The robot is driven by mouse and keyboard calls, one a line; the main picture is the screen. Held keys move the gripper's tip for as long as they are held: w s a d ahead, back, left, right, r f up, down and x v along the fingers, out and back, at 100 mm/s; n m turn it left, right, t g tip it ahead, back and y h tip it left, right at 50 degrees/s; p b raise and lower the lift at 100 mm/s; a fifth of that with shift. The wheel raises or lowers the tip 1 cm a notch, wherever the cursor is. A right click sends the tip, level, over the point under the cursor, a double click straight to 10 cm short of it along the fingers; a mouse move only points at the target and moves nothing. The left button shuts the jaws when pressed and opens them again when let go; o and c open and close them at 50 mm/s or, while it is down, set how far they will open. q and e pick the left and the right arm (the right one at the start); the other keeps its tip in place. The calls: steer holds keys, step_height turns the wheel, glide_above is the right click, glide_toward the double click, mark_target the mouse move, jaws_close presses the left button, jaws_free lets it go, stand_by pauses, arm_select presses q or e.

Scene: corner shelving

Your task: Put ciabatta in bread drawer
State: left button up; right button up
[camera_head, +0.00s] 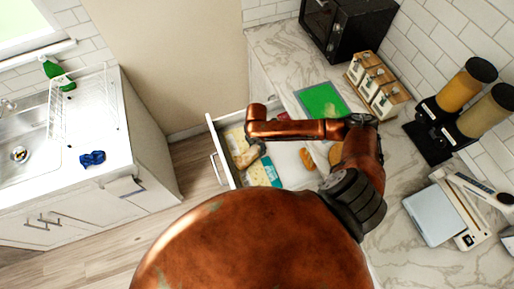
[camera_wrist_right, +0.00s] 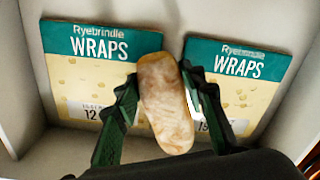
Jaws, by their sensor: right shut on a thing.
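The ciabatta, an elongated floury brown loaf (camera_wrist_right: 166,103), is held between the two dark green fingers of my right gripper (camera_wrist_right: 164,107). In the head view the loaf (camera_head: 247,157) shows over the open white drawer (camera_head: 222,158). The wrist view shows the loaf above two teal-and-yellow wraps packets (camera_wrist_right: 92,85) (camera_wrist_right: 237,83) that lie on the drawer floor. Whether the loaf touches them I cannot tell. My arm hides part of the drawer in the head view. My left gripper is not in view.
A sink unit (camera_head: 95,150) stands left, with open floor between. The drawer walls (camera_wrist_right: 35,70) surround the gripper.

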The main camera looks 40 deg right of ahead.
steer(key=shift+f, duration=0.55)
steer(key=o, duration=1.2)
steer(key=shift+c, duration=0.2)
step_height(320, 180, up, 13)
steer(key=shift+r, duration=0.15)
